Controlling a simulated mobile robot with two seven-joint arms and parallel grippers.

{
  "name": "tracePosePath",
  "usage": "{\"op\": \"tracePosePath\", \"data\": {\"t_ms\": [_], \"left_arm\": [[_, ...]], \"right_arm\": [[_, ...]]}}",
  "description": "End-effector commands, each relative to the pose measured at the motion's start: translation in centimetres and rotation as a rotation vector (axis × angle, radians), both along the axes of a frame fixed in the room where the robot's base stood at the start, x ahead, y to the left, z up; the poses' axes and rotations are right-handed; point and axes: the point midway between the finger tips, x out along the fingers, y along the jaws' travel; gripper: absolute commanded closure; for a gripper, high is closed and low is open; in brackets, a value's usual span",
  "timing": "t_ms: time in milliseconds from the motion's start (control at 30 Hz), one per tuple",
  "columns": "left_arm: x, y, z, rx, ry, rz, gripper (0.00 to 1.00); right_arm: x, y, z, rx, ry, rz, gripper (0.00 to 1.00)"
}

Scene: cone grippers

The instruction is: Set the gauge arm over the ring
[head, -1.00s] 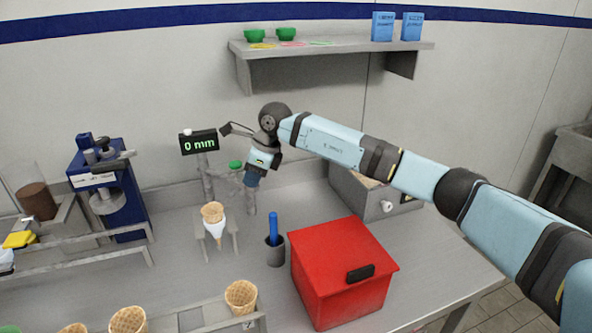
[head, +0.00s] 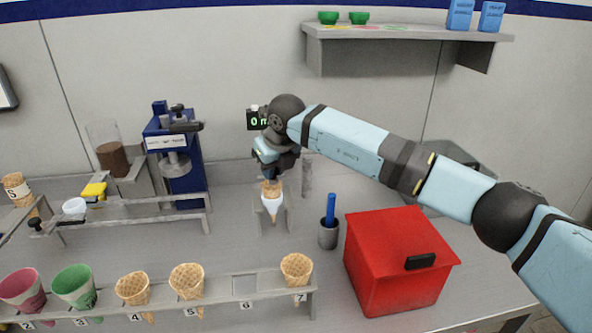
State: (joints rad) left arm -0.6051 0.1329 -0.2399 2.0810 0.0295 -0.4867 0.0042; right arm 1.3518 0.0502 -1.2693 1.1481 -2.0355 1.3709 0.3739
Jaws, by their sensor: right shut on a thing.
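A waffle cone (head: 271,188) with a white lower part stands upright in the small grey stand (head: 285,218); the ring itself is hard to make out around it. The gauge's display (head: 255,119) is partly covered by my right arm and shows a green "0". A grey post (head: 307,175) stands right of the cone. My right gripper (head: 271,176) points down directly above the cone, shut on the gauge arm, which is mostly hidden behind the gripper. I cannot tell whether the gauge arm touches the cone. My left gripper is out of view.
A grey cup (head: 329,234) with a blue stick and a red box (head: 400,262) stand to the right. A blue machine (head: 175,158) is at the left. A numbered rack (head: 240,290) with several cones runs along the front.

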Motion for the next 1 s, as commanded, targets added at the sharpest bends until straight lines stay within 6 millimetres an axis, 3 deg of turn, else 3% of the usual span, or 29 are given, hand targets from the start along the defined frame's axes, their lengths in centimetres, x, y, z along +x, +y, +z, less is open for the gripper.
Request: {"op": "tracePosePath", "data": {"t_ms": [533, 567, 633, 1000], "left_arm": [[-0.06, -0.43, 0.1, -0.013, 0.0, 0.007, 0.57], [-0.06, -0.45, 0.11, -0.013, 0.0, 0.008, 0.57], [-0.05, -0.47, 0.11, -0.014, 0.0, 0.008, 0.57], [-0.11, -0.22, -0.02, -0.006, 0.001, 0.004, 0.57]], "right_arm": [[-0.11, 1.11, 0.11, 0.002, -0.002, -0.009, 1.0], [-0.11, 1.11, 0.11, 0.002, -0.002, -0.009, 0.75], [-0.12, 1.1, 0.1, 0.002, -0.002, -0.009, 0.59], [-0.17, 0.89, 0.43, 0.001, -0.001, -0.011, 0.56]]}}
